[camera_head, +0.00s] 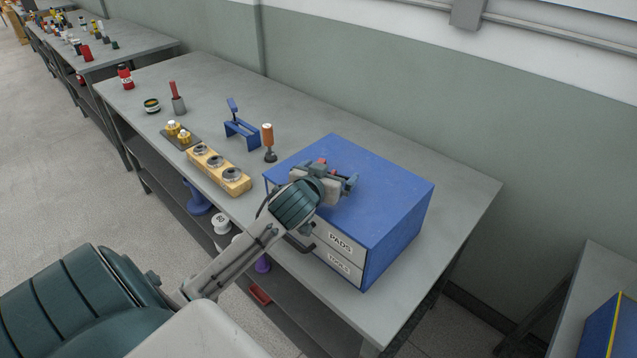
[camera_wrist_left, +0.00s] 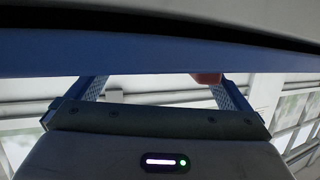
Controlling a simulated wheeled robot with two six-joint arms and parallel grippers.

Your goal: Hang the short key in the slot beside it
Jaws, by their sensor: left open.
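My left gripper (camera_head: 333,172) is open in front of and over the front top edge of the blue drawer cabinet (camera_head: 385,190). A small red thing (camera_head: 322,162) shows by its fingers, and a reddish end (camera_wrist_left: 207,78) shows between the fingers in the left wrist view. I cannot tell whether it is the short key, nor whether the fingers touch it. A blue stand (camera_head: 243,132) with an upright blue piece stands on the bench behind the wooden block. No key or slot can be made out clearly. My right gripper is not in view.
The cabinet has drawers marked PADS and TOOLS (camera_head: 338,262). A wooden block (camera_head: 219,169) with round dark pieces and an orange-handled tool (camera_head: 268,140) stand left of it. The grey bench (camera_head: 455,205) is clear at the right. A wall runs behind.

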